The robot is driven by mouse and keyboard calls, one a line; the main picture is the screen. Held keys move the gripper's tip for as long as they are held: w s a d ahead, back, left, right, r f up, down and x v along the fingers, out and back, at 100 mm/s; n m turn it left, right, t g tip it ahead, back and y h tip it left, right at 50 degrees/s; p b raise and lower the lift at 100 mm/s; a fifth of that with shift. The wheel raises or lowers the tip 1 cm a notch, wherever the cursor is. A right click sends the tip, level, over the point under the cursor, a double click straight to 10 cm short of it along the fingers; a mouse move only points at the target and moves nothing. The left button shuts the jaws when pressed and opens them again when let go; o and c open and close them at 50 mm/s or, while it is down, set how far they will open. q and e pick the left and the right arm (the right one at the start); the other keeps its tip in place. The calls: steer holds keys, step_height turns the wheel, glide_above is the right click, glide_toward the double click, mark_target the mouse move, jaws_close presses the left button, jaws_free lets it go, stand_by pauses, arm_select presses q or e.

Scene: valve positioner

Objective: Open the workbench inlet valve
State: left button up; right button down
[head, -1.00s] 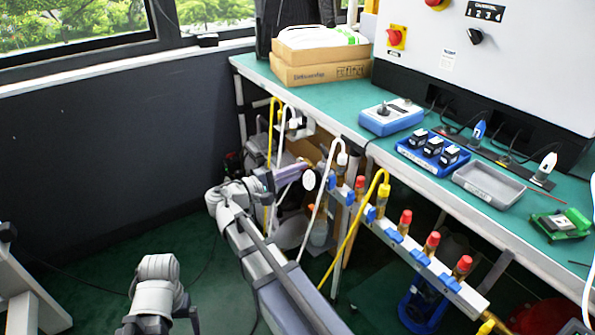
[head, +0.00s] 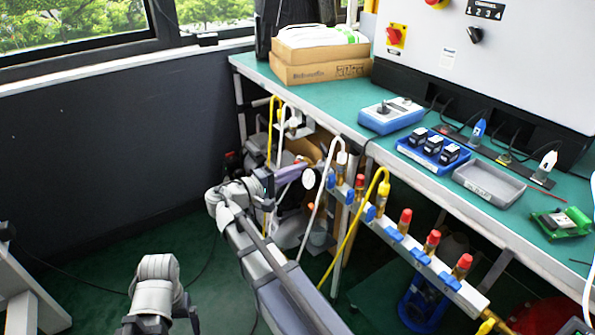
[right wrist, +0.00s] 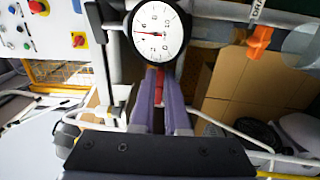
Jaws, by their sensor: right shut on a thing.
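My right gripper (head: 298,172) reaches to the pipework at the left end of the manifold under the workbench's front edge. In the right wrist view its two purple fingers (right wrist: 162,90) are closed around a narrow red part (right wrist: 159,78), which looks like a valve handle. Most of this red part is hidden between the fingers. A round white pressure gauge (right wrist: 158,31) sits just beyond the fingertips, its needle pointing left; it also shows in the head view (head: 308,179). My left gripper is not in view; only a left arm link shows at the bottom.
The manifold rail (head: 409,243) carries blue valve handles and red-capped fittings. White and yellow hoses (head: 352,232) hang close to my right gripper. An orange handle (right wrist: 259,40) is right of the gauge. The green bench top (head: 345,107) holds boxes, trays and a blue instrument (head: 391,117).

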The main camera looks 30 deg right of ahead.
steer(key=c, duration=0.9)
jaws_free()
steer(key=shift+a, duration=0.15)
steer(key=a, duration=0.7)
steer(key=shift+s+a, duration=0.3)
